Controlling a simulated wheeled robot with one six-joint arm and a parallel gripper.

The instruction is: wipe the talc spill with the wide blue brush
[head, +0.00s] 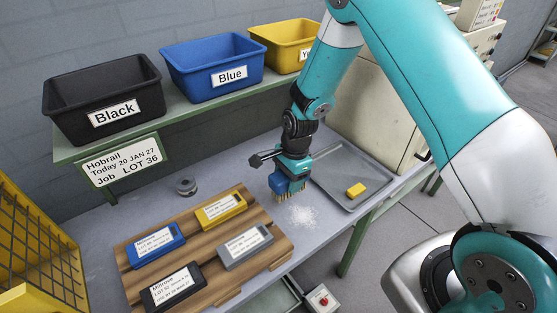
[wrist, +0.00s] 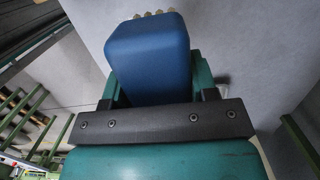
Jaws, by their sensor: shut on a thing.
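A wide blue brush (head: 288,183) with tan bristles is held in my gripper (head: 293,170), bristles down, in the head view. The gripper is shut on it. The brush's blue block also fills the middle of the wrist view (wrist: 150,58), with a few bristle tips at its top edge. The white talc spill (head: 302,215) lies on the grey bench top just right of and in front of the brush. Whether the bristles touch the bench I cannot tell. The spill cannot be made out in the wrist view.
A grey tray (head: 375,168) with a yellow block (head: 356,190) stands right of the spill. A wooden board (head: 200,215) with several labelled cases lies to the left. Black, blue and yellow bins stand on the shelf (head: 190,110).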

